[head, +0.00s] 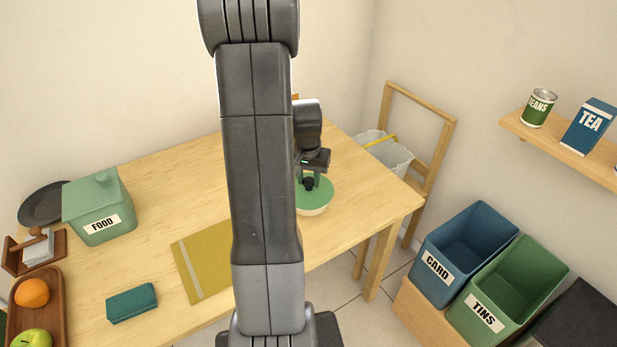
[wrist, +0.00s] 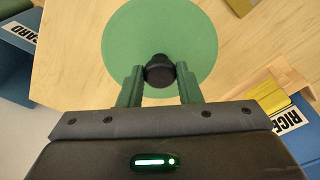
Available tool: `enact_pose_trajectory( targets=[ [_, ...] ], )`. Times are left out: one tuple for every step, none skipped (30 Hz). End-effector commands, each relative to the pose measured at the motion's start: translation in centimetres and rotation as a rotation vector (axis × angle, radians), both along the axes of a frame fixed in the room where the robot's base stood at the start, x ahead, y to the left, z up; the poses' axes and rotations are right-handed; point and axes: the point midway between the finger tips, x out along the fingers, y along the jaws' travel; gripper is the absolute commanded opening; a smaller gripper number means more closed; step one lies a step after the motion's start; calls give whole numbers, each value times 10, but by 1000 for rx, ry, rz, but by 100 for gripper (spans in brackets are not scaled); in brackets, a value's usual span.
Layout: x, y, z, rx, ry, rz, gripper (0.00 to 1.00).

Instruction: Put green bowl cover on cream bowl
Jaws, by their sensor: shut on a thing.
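The green bowl cover (wrist: 160,30) is a round green disc with a black knob (wrist: 159,71) in its middle. My gripper (wrist: 159,76) is shut on the knob, one finger on each side. In the head view the cover (head: 318,192) lies over the cream bowl (head: 315,211), whose pale rim and side show below it, near the table's right end. My gripper (head: 308,183) is above it there, partly behind my arm. In the wrist view the cover hides the bowl. I cannot tell whether the cover rests fully on the rim.
The wooden table (head: 150,180) holds a green FOOD box (head: 98,208), a dark plate (head: 43,203), a fruit tray (head: 55,290), a teal block (head: 132,303) and a mustard mat (head: 205,262). A wooden chair (head: 440,150) stands beyond the right edge. CARD (head: 463,255) and TINS (head: 507,297) bins are on the right.

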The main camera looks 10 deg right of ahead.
Motion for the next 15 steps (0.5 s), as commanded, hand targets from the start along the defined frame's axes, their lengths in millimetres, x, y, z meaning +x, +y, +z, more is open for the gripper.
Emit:
enact_pose_trajectory(
  targets=[
    [0,0,-2,0,0,0,0],
    [0,0,-2,0,0,0,0],
    [0,0,-3,0,0,0,0],
    [0,0,-3,0,0,0,0],
    [0,0,-4,0,0,0,0],
    [0,0,-4,0,0,0,0],
    [0,0,-5,0,0,0,0],
    [0,0,-5,0,0,0,0],
    [0,0,-6,0,0,0,0],
    [0,0,-6,0,0,0,0],
    [0,0,-7,0,0,0,0],
    [0,0,-7,0,0,0,0],
    [0,0,-8,0,0,0,0],
    [0,0,-8,0,0,0,0],
    [0,0,-9,0,0,0,0]
  ],
)
